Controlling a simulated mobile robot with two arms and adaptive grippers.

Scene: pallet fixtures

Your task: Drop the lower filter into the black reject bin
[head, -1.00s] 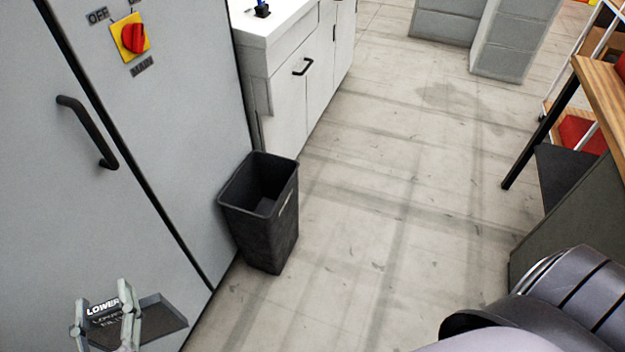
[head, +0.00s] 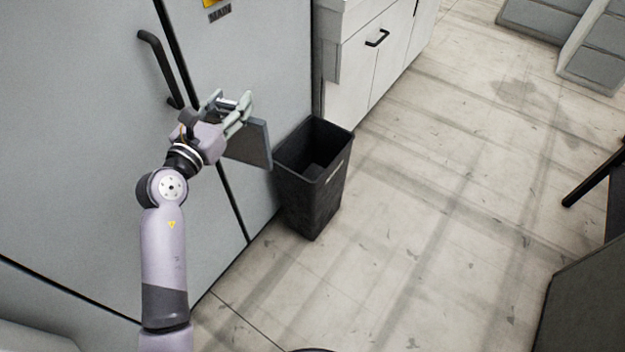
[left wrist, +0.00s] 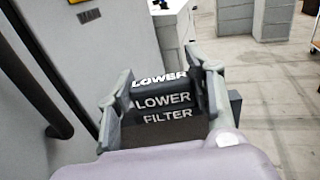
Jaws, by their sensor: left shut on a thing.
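The lower filter (head: 250,145) is a flat dark grey panel. In the left wrist view the filter (left wrist: 165,128) shows white lettering reading LOWER FILTER. My left gripper (head: 236,108) is shut on it; its two fingers also show in the left wrist view (left wrist: 164,95). The black reject bin (head: 297,182) stands open on the floor against the grey cabinet. In the head view the filter is just left of the bin's rim and seems higher than it; the exact gap is hard to tell. My right gripper is not in view.
The grey cabinet (head: 90,190) with a black handle (head: 158,68) stands close behind my left arm. A white drawer unit (head: 350,70) is behind the bin. The floor (head: 420,200) to the right of the bin is clear. Grey blocks (head: 595,45) stand at the far right.

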